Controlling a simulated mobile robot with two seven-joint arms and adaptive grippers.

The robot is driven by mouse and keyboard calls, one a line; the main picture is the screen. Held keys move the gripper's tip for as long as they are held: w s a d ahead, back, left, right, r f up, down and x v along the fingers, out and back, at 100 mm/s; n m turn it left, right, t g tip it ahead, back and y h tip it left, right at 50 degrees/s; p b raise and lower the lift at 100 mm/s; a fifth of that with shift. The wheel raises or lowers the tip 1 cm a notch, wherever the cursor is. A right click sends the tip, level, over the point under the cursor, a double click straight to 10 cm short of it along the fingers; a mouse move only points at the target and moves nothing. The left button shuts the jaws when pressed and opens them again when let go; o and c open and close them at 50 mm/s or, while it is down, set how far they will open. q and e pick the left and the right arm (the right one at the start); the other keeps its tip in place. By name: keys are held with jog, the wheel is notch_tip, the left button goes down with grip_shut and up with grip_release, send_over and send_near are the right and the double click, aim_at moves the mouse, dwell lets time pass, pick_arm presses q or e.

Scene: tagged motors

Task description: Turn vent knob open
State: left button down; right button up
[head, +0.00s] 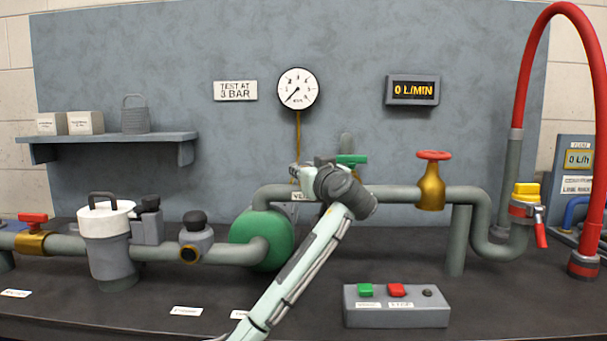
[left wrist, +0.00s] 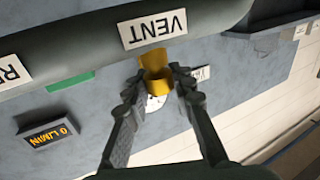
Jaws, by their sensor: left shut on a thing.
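A pipe with a VENT label (left wrist: 154,28) runs across the left wrist view, where the text is upside down. A brass-yellow piece (left wrist: 155,62) by that label appears to be the vent knob. My left gripper (left wrist: 158,78) has its two fingertips on either side of this piece and is shut on it. In the head view my left gripper (head: 306,177) is at the pipe, below the gauge, and hides the knob and part of the VENT label (head: 300,196). How far the knob is turned cannot be told. My right gripper is not in view.
A green handle (head: 352,161) stands just right of my gripper, and a red-handled brass valve (head: 431,185) further right. The gauge (head: 297,89) needle points low left. The display (head: 412,90) reads 0 L/MIN. A button box (head: 397,316) sits in front.

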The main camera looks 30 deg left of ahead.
pick_arm(q)
jog(key=n+g+y+b, duration=0.1)
jog(key=n+g, duration=0.1)
jog(key=g, duration=0.1)
jog(key=n+g+y+b, duration=0.1)
jog(key=n+g+y, duration=0.1)
jog(key=g, duration=0.1)
jog(key=shift+w+d+f+n, duration=0.1)
jog(key=shift+n, duration=0.2)
jog(key=n+g, duration=0.2)
jog(key=g, duration=0.1)
jog(key=shift+g+y, duration=0.3)
jog(key=shift+n+g, duration=0.8)
jog(key=shift+g, duration=0.4)
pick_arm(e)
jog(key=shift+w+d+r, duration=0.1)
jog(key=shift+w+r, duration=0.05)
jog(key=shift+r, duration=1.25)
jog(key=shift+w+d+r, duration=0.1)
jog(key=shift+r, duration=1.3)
pick_arm(q)
jog(key=shift+g, duration=0.3)
jog(key=c, duration=1.3)
grip_release()
jog(key=shift+o, duration=0.2)
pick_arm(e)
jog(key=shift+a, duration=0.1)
